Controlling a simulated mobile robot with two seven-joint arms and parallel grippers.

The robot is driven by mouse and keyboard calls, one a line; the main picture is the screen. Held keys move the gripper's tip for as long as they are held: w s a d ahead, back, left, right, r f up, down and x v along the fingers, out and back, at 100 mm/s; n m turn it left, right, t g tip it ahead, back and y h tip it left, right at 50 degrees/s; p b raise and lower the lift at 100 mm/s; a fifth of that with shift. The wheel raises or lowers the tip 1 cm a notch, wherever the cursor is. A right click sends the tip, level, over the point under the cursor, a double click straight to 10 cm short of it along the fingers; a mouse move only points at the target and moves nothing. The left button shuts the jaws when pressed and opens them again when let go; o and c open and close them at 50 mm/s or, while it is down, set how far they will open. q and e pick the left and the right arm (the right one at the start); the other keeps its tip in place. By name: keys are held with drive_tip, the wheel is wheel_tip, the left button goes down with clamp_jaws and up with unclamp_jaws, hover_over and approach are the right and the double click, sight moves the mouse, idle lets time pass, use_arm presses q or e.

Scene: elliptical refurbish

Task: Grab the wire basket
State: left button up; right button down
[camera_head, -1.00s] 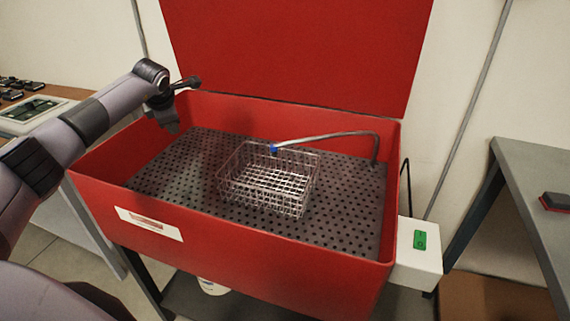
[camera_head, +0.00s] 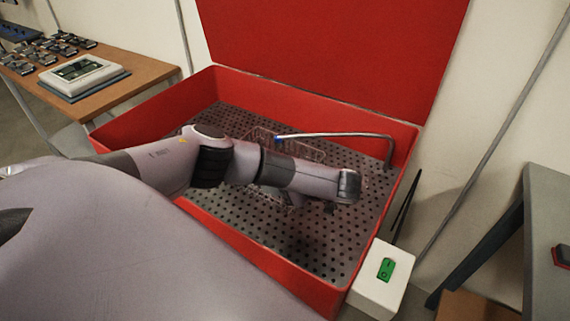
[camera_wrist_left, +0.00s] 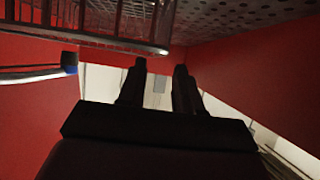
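The wire basket (camera_head: 262,135) sits on the perforated floor of the red sink, largely hidden behind my left arm in the head view. In the left wrist view the basket (camera_wrist_left: 110,42) shows at the upper left, outside the fingers. My left gripper (camera_wrist_left: 160,68) has its two dark fingers apart with nothing between them. In the head view my left arm reaches across the sink and ends to the right of the basket; the fingers are mostly hidden there. I cannot see my right gripper.
The red sink (camera_head: 275,262) has high walls and a raised lid (camera_head: 335,45). A metal spout with a blue tip (camera_head: 335,136) arches over the basket. A white box with a green switch (camera_head: 378,283) is on the right front side. Tables stand left and right.

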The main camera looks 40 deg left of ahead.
use_arm(q)
drive_tip(key=b+x, duration=0.4)
drive_tip(key=x, duration=0.2)
drive_tip(key=shift+w, duration=0.2)
drive_tip(key=shift+a, duration=0.35)
clamp_jaws()
drive_tip(key=shift+r, duration=0.1)
idle(1.1)
